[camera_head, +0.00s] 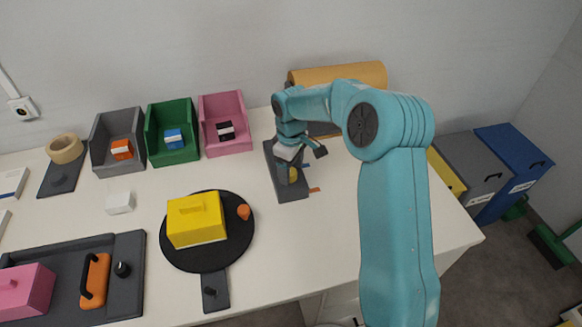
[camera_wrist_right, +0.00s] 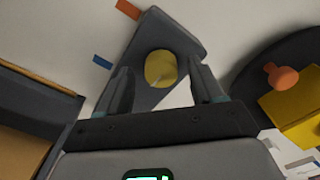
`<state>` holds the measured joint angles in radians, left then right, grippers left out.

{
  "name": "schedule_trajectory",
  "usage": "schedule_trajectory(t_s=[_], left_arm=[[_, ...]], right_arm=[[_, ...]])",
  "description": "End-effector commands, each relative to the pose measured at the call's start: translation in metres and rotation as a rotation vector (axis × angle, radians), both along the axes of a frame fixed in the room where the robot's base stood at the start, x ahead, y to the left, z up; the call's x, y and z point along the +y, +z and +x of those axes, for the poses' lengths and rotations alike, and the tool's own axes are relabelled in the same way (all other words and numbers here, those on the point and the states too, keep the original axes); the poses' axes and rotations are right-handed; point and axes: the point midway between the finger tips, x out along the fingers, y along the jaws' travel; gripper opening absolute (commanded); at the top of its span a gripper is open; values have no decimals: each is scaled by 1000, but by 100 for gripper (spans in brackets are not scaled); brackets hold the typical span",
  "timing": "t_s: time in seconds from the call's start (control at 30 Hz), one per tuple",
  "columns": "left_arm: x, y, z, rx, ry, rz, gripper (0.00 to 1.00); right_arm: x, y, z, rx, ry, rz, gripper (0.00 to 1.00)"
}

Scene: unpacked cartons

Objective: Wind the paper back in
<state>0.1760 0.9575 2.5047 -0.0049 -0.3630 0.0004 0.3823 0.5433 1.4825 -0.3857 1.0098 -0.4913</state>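A brown paper roll (camera_head: 345,73) lies at the back of the table, partly behind my right arm, above a dark holder (camera_head: 322,129). In front of it is a grey base (camera_head: 292,191) with a round yellow knob (camera_head: 293,174), and blue and orange tabs stick out beside it. My right gripper (camera_head: 302,158) is just above this base. In the right wrist view its fingers are open and empty, and the yellow knob (camera_wrist_right: 160,68) shows between and beyond the tips. I cannot tell any contact. No loose paper end is clearly visible. My left gripper is not in view.
A black turntable (camera_head: 180,257) with a yellow box (camera_head: 197,225) and an orange knob (camera_head: 243,212) stands left of the grey base. Grey, green (camera_head: 172,150) and pink (camera_head: 224,140) bins line the back. Bare table lies in front of the base.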

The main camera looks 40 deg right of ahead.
Motion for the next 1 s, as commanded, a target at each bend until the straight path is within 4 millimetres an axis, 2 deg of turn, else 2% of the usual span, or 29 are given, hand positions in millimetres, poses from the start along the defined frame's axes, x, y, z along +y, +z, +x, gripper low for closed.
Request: schedule_trajectory(t_s=[0.2, 0.33, 0.47, 0.8, 1.0], left_arm=[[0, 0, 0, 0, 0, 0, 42], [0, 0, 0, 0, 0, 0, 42], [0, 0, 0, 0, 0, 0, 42], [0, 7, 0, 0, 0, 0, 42], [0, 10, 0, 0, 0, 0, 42]], right_arm=[[0, 0, -1, 2, -1, 1, 67], [0, 13, 0, 0, -1, 0, 67], [0, 42, 0, -2, -1, 0, 67], [1, 130, 0, -3, 0, 0, 67], [1, 157, -1, 0, 1, 0, 67]])
